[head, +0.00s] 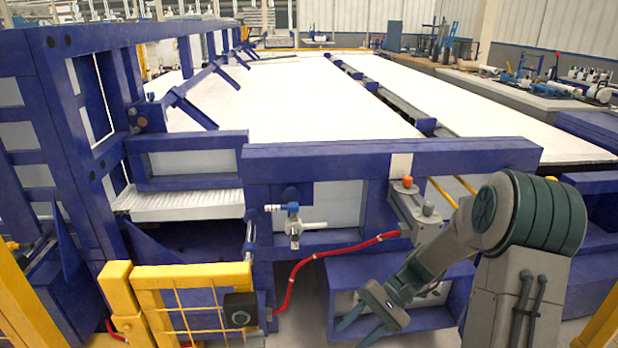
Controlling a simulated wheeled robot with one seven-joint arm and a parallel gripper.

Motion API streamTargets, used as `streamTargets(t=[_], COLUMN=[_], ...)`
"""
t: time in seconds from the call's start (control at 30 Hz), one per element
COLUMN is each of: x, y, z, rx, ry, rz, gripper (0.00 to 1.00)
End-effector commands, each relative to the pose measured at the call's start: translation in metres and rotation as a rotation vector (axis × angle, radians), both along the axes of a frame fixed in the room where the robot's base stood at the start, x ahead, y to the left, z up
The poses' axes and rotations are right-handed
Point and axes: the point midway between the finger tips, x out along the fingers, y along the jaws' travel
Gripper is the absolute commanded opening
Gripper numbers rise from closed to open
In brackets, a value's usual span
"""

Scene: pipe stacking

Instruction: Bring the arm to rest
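My gripper (366,328) is low in the head view, right of centre, at the end of my grey-green arm. It points down and to the left, in front of the blue frame of the large machine. Its two fingers stand apart, and I see nothing between them. The fingertips reach close to the bottom edge of the picture. No pipe shows in or beside the gripper.
The blue machine frame (400,158) stands close in front, with a wide white bed (300,105) behind it. A red hose (300,268) hangs on its front. A yellow mesh guard (190,300) stands at lower left. A workbench (530,95) with tools is at far right.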

Motion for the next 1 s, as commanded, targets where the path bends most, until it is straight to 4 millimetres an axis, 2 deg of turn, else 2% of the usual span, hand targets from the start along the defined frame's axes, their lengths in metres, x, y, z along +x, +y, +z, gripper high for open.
streamTargets(t=[0.03, 0.6, 0.8, 1.0], x=[-0.006, -0.073, -0.093, -0.109], y=[0.0, -0.025, -0.036, -0.045], z=[0.026, 0.189, 0.245, 0.285], rx=[-0.057, -0.59, -0.723, -0.807], ry=[-0.035, -0.469, -0.657, -0.815], rz=[0.025, 0.198, 0.22, 0.227], gripper=[0.42, 0.42, 0.42, 0.42])
